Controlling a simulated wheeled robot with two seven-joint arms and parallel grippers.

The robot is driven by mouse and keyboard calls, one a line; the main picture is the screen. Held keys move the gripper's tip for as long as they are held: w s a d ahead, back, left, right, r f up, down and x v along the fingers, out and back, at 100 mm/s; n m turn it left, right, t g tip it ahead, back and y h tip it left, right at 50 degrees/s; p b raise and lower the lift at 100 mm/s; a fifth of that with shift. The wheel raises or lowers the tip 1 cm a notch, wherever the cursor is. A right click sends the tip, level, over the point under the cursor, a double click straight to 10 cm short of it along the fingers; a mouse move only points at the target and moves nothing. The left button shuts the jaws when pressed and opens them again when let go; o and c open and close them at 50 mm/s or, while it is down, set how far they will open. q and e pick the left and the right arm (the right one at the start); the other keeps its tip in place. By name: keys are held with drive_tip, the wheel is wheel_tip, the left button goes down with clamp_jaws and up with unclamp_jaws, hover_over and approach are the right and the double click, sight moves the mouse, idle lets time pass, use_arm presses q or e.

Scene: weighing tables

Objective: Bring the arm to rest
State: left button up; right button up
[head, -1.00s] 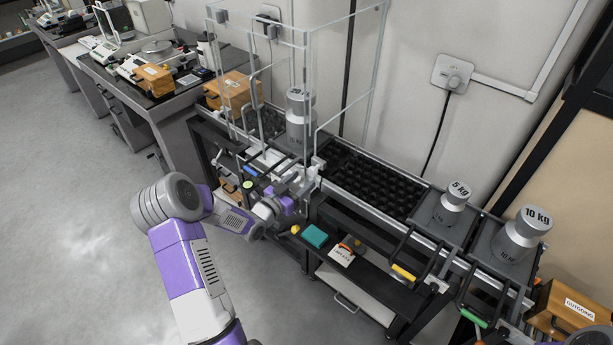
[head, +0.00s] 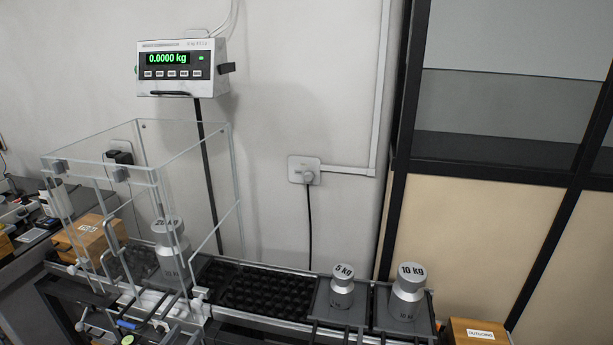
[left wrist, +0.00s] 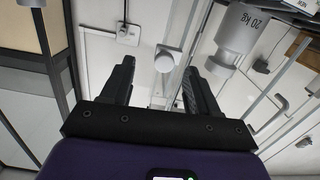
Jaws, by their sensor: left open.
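My left gripper (left wrist: 160,88) shows in the left wrist view, its two dark fingers apart with nothing between them. The 20 kg weight (left wrist: 236,45) appears beside and beyond the right finger, apart from it; this view is turned over. In the head view the 20 kg weight (head: 170,256) stands upright within the glass enclosure (head: 190,165). My left arm is hardly distinguishable among the frame parts at the bottom of the head view. My right gripper is not in view.
A wall display (head: 168,58) reads 0.0000 kg. A 5 kg weight (head: 342,291) and a 10 kg weight (head: 407,296) stand on the right plates. A dark roller section (head: 268,291) is bare. Wooden boxes (head: 88,238) and (head: 476,334) flank the line.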

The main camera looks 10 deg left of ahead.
use_arm(q)
drive_tip(key=s+d+f+n+g+h, duration=0.15)
drive_tip(key=d+f+g, duration=0.25)
drive_tip(key=d+f, duration=0.45)
drive_tip(key=s+d+f+n+g, duration=0.1)
drive_tip(key=s+d+f+g, duration=0.25)
drive_tip(key=d+f, duration=0.45)
drive_tip(key=s+d+f+g, duration=0.2)
drive_tip(key=s+d+g, duration=0.2)
drive_tip(key=s, duration=0.5)
drive_tip(key=s+d+f+g+p, duration=0.1)
drive_tip(key=s+d+f+g, duration=0.1)
drive_tip(key=s+d+g, duration=0.3)
drive_tip(key=s+d+h, duration=0.1)
drive_tip(key=s+d, duration=0.2)
drive_tip(key=shift+s+f+n, duration=0.35)
drive_tip(key=shift+s+f, duration=0.05)
